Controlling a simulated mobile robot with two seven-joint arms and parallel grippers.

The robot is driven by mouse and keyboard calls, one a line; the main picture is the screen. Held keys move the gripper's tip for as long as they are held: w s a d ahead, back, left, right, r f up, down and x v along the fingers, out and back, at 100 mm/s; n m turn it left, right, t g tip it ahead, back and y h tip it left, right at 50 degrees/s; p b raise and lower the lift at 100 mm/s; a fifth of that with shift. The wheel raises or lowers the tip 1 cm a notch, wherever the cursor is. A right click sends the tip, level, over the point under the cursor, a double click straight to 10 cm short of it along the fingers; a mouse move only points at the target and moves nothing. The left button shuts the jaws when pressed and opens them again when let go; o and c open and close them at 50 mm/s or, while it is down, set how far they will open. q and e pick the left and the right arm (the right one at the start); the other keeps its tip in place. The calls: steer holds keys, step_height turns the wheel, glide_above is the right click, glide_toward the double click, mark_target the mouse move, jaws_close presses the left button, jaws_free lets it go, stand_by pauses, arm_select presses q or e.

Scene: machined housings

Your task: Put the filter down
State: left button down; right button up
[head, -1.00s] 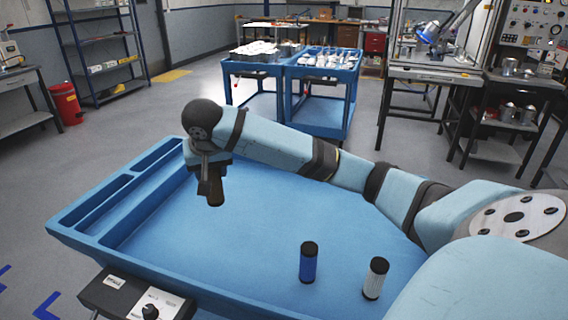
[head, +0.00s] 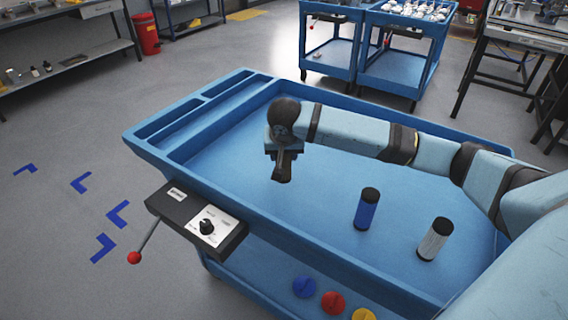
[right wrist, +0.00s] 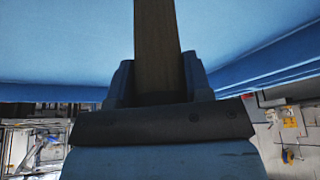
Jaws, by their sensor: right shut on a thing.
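My right gripper (head: 284,153) is shut on a dark brown filter (head: 283,170). It holds it pointing down over the left part of the blue cart's top (head: 330,180). Whether the filter's lower end touches the surface, I cannot tell. In the right wrist view the filter (right wrist: 157,45) shows as a brown bar between the fingers of the gripper (right wrist: 157,85). A blue filter with black ends (head: 367,210) and a whitish filter with black ends (head: 434,240) stand upright on the cart, right of the gripper. My left gripper is not in view.
The cart top has a raised rim and narrow compartments (head: 195,115) at its left end. A control box (head: 200,222) with a knob and red-tipped lever sits on its near side. Free surface surrounds the held filter. Two more blue carts (head: 375,40) stand behind.

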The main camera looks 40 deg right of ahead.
mark_target(284, 163)
step_height(284, 163, down, 4)
steer(key=shift+r, duration=0.25)
steer(key=o, duration=0.9)
steer(key=shift+f, duration=0.1)
steer(key=shift+o, duration=0.2)
